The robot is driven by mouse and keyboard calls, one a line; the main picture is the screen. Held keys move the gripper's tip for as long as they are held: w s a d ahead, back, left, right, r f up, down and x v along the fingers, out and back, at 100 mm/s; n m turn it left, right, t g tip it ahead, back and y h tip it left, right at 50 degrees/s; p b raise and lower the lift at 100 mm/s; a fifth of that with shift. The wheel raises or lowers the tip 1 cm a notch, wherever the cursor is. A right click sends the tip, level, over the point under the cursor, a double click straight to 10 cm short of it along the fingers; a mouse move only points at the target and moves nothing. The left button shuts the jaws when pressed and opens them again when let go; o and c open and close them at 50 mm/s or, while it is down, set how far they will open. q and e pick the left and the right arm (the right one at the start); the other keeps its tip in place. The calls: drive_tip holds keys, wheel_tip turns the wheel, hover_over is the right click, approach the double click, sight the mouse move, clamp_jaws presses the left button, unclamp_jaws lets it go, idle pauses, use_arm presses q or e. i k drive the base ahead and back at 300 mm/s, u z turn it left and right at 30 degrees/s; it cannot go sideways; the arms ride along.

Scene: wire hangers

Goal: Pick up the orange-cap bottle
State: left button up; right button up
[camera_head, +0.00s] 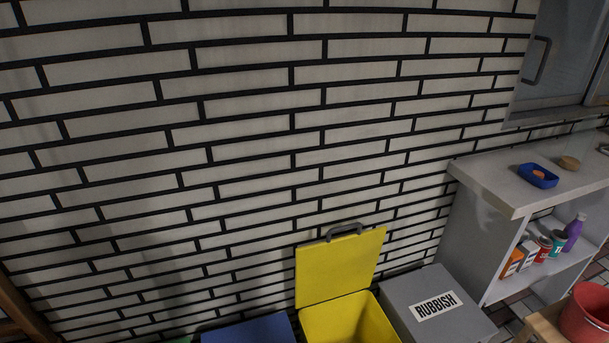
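I cannot make out a bottle with an orange cap. The one clear bottle is a purple bottle (573,233) standing upright on the shelf under the counter at the right; its cap looks pale. Next to it on the shelf are a teal and white can (558,242), a red and white can (544,247), a white box (528,253) and an orange box (513,262). Neither of my grippers is in view.
A counter (493,189) holds a blue dish (538,177) with something orange inside and a tan round object (569,163). Below stand an open yellow bin (341,268), a grey rubbish bin (440,305) and a blue box (248,331). A red bucket (588,312) is bottom right.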

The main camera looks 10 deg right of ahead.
sight(581, 138)
drive_tip(key=z, duration=2.3)
